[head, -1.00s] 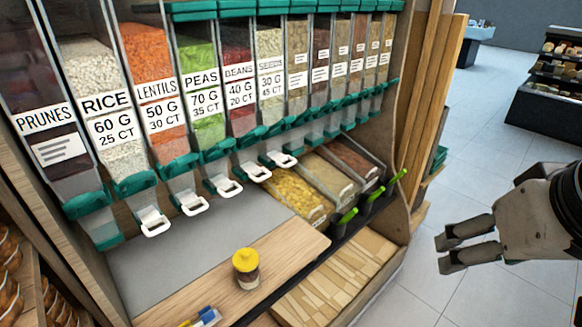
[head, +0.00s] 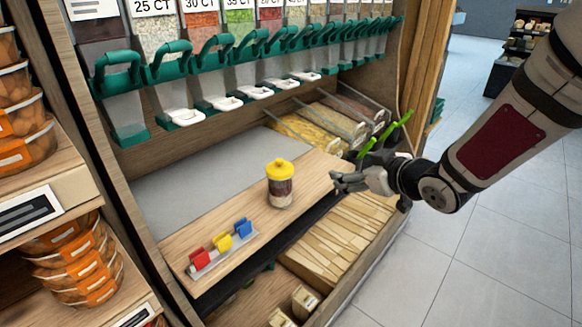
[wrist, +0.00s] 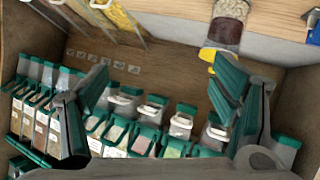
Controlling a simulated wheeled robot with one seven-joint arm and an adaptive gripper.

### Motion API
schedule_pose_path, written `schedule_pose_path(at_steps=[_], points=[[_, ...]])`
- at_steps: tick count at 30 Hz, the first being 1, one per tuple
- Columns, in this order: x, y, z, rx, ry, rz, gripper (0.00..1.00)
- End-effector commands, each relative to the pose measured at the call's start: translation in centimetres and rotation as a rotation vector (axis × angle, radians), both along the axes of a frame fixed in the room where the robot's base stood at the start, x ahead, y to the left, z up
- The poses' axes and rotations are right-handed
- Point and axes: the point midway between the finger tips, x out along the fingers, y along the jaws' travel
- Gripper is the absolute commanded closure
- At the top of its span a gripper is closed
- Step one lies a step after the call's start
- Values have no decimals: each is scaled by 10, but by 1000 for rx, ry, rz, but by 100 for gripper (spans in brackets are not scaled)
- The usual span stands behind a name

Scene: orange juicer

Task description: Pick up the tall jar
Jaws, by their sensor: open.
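The tall jar (head: 281,188) stands upright on the wooden shelf in the head view.
A small rack with red, yellow and blue clips (head: 222,247) sits left of the jar. Dispensers with green handles (head: 205,68) hang behind and above. Bare wood (head: 315,170) lies between jar and gripper.

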Motion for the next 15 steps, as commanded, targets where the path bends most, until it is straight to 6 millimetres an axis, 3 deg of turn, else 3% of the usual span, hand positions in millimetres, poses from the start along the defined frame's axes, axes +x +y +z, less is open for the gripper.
schedule_pose_path(at_steps=[1, 6, 10, 15], points=[[7, 12, -36, 52, -10, 51, 20], [8, 49, -91, 248, -79, 206, 20], [2, 66, -113, 385, -121, 282, 20], [-5, 74, -124, 490, -154, 330, 20]])
